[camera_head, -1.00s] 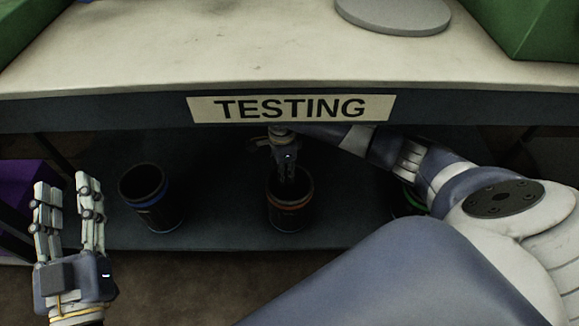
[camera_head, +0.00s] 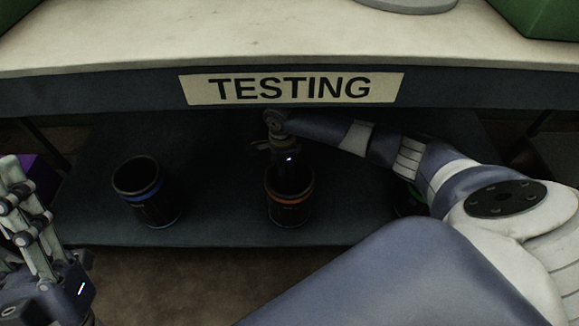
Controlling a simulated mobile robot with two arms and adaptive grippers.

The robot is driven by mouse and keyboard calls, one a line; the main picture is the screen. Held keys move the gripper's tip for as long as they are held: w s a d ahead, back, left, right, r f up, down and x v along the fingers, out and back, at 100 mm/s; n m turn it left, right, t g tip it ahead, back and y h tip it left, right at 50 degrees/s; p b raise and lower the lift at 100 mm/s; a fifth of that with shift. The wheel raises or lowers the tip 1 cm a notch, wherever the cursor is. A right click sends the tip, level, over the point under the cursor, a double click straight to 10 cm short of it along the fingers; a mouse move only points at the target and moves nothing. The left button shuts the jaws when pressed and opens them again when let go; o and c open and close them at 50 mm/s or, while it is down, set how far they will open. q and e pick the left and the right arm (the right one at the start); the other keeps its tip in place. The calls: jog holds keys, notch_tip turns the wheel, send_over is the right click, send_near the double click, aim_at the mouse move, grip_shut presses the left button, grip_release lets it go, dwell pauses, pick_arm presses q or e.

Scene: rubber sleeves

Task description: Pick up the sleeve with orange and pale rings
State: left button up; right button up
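The sleeve with an orange ring (camera_head: 289,208) is a dark, upright cylinder on the lower shelf, in the middle. A thin pale ring seems to show beside the orange one. My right gripper (camera_head: 289,180) points down into or at the mouth of this sleeve, from above. Its fingers are hidden by the dark rim, so whether they are shut on the wall cannot be told. My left gripper (camera_head: 28,222) is at the lower left, fingers pointing up and spread apart, away from the sleeves and empty.
A sleeve with a blue ring (camera_head: 148,197) stands to the left on the lower shelf (camera_head: 215,225). One with a green ring (camera_head: 408,203) is mostly hidden behind my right arm. The tabletop with the TESTING label (camera_head: 290,88) overhangs the shelf.

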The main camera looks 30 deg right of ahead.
jog(key=shift+f, duration=0.2)
grip_shut()
jog(key=shift+w+r, duration=0.1)
dwell(0.4)
